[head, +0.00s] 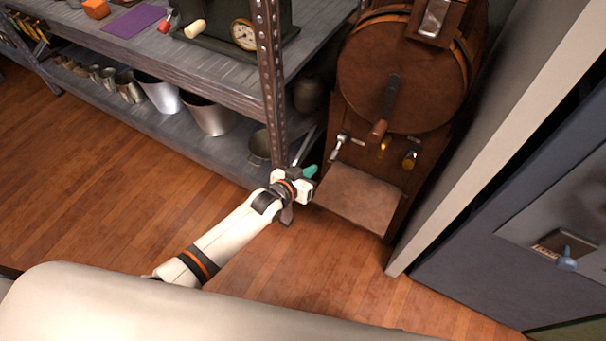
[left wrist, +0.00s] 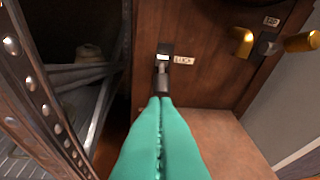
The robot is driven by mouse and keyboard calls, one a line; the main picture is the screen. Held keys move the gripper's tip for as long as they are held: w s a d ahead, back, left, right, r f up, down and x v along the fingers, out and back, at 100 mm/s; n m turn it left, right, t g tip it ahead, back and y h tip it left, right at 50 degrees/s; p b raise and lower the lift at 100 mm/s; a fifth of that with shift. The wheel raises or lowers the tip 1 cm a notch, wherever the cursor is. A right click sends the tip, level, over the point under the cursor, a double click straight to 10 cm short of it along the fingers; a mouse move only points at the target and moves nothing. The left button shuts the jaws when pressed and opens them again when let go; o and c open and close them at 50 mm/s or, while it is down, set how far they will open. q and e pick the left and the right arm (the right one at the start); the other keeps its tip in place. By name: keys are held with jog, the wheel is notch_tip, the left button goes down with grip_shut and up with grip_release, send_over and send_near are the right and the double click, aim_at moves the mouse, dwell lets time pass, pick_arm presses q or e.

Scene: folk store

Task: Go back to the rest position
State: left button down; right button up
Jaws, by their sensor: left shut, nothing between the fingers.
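My left gripper (head: 310,171) has teal fingers and reaches out in front of the brown wooden machine. In the left wrist view its fingers (left wrist: 160,102) are closed together with nothing between them. Their tips point at a small metal lever (left wrist: 162,75) on the machine's front panel, beside a small label. I cannot tell whether the tips touch the lever. The lever also shows in the head view (head: 338,146), up and right of the gripper. My right gripper is not in view.
The brown machine (head: 390,75) has a round drum, a crank handle and a low ledge (head: 358,196). A metal shelf post (head: 271,80) stands close left of the gripper. Buckets (head: 207,115) sit on the lower shelf. A blue cabinet (head: 520,240) is at right. Wooden floor is clear at left.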

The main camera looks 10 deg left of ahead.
pick_arm(q)
jog(key=shift+s+a+r, duration=0.1)
jog(key=shift+s+a, duration=0.05)
jog(key=shift+s, duration=0.2)
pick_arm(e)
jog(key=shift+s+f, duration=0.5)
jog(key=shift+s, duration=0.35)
